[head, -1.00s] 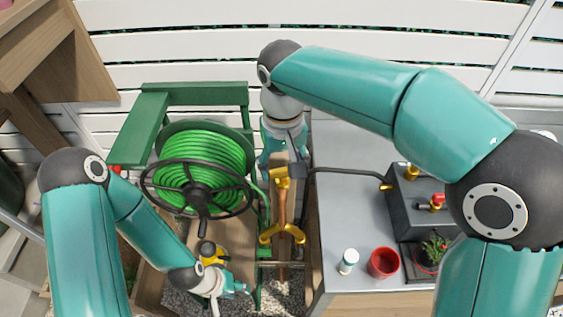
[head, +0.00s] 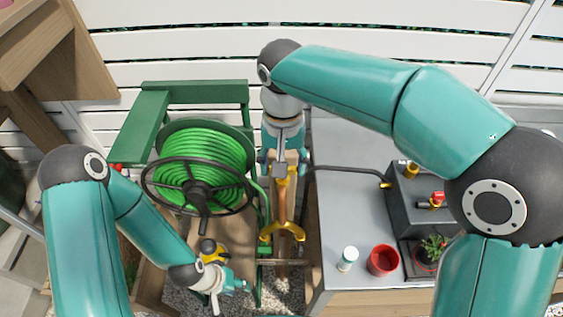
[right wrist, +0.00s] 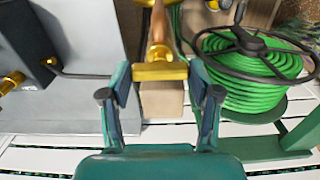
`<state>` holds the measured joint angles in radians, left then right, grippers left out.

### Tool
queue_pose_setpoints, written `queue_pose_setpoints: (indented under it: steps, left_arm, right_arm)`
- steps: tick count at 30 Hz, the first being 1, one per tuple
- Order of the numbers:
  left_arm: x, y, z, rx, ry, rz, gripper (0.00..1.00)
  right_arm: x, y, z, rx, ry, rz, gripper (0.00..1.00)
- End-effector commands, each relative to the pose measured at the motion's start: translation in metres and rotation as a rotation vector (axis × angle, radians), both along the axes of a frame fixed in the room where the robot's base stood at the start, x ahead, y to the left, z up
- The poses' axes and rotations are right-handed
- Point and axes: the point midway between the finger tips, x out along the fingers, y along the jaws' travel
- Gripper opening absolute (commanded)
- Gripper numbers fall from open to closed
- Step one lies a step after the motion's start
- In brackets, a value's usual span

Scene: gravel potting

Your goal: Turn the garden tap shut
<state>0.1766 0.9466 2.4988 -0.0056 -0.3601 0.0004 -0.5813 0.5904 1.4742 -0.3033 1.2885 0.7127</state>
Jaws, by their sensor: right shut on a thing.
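The garden tap stands on a wooden post between the hose reel and the bench. Its brass bar handle (head: 283,174) is at the top, with a copper pipe (head: 282,205) and a forked brass fitting (head: 282,232) nearer me. In the right wrist view the handle (right wrist: 160,71) lies crosswise between the fingertips. My right gripper (right wrist: 160,80) is shut on the handle, one finger at each end; its fingers are partly hidden in the head view. My left gripper (head: 231,294) is open and empty low in the head view, over gravel, away from the tap.
A green hose reel (head: 200,165) with a black crank wheel stands left of the tap. On the grey bench (head: 345,205) at right are a dark box (head: 413,198) with a bent black pipe, a white bottle (head: 347,258), a red pot (head: 383,260) and a potted plant (head: 433,247).

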Motion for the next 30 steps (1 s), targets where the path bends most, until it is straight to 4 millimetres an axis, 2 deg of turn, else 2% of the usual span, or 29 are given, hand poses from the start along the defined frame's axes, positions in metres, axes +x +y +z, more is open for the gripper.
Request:
queue_pose_setpoints:
  steps: [1,5,18,23,30]
  left_arm:
    - [0.0,0.0,0.0,0.0,0.0,0.0,0.4]
    - [0.0,0.0,0.0,0.0,0.0,0.0,0.4]
    - [0.0,0.0,0.001,0.0,0.0,0.0,0.4]
    - [0.0,0.0,0.001,0.0,0.0,0.0,0.4]
    - [0.0,0.0,0.001,0.0,0.0,0.0,0.4]
  right_arm:
    - [0.002,0.0,0.002,0.003,-0.007,-0.004,0.66]
    - [0.001,0.0,0.001,0.003,-0.005,-0.003,0.87]
    - [0.001,0.0,0.005,0.001,-0.002,-0.001,0.88]
    - [0.001,0.001,0.026,0.004,-0.005,-0.002,0.88]
    - [0.002,0.001,0.074,0.004,-0.007,-0.001,0.88]
